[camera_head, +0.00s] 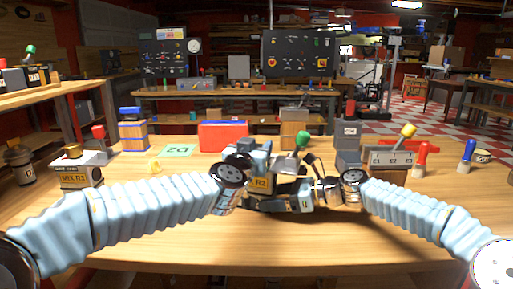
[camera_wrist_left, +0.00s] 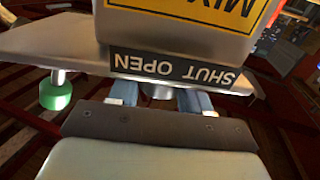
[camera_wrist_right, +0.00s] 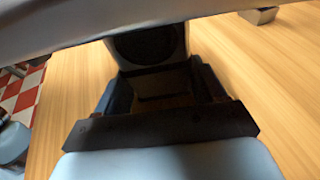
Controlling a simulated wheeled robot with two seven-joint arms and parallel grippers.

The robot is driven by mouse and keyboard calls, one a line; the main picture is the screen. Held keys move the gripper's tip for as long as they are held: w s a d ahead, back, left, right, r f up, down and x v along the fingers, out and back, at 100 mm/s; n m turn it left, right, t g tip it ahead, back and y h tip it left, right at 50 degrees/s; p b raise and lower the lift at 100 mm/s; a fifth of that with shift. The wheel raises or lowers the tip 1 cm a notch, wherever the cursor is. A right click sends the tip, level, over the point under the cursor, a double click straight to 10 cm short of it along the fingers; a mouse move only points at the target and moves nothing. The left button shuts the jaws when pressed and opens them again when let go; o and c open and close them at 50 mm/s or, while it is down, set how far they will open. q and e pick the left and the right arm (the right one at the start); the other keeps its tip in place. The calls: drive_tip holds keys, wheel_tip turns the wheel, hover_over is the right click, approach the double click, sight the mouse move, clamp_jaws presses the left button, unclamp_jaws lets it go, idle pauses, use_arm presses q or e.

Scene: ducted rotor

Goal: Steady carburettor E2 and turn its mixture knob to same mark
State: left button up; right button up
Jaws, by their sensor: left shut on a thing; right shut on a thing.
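Carburettor E2 (camera_head: 262,184) stands mid-table, with a yellow label partly hidden by my left arm. In the left wrist view its body (camera_wrist_left: 190,15) shows an upside-down yellow label and a dark strip (camera_wrist_left: 175,69) reading SHUT and OPEN. My left gripper (camera_wrist_left: 160,98) is shut on the mixture knob (camera_wrist_left: 160,91) beside that strip. The knob's pointer is hidden, so its setting cannot be read. My right gripper (camera_wrist_right: 155,85) is shut on a dark, round-ended part of the carburettor (camera_wrist_right: 150,45). In the head view my right gripper (camera_head: 325,188) is at the carburettor's right side.
Another labelled unit (camera_head: 75,178) stands at the left. The table front is clear.

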use_arm(q)
drive_tip(key=shift+f+m+g+h, duration=0.1)
drive_tip(key=shift+m+g+h, duration=0.3)
drive_tip(key=shift+m+h, duration=0.45)
drive_tip(key=shift+h, duration=0.55)
drive_tip(key=shift+m+g, duration=0.25)
drive_tip(key=shift+g, duration=0.05)
drive_tip(key=o, duration=1)
drive_tip(key=shift+c, duration=0.2)
drive_tip(key=v, duration=0.7)
drive_tip(key=shift+s+a, duration=0.15)
drive_tip(key=shift+s, duration=0.1)
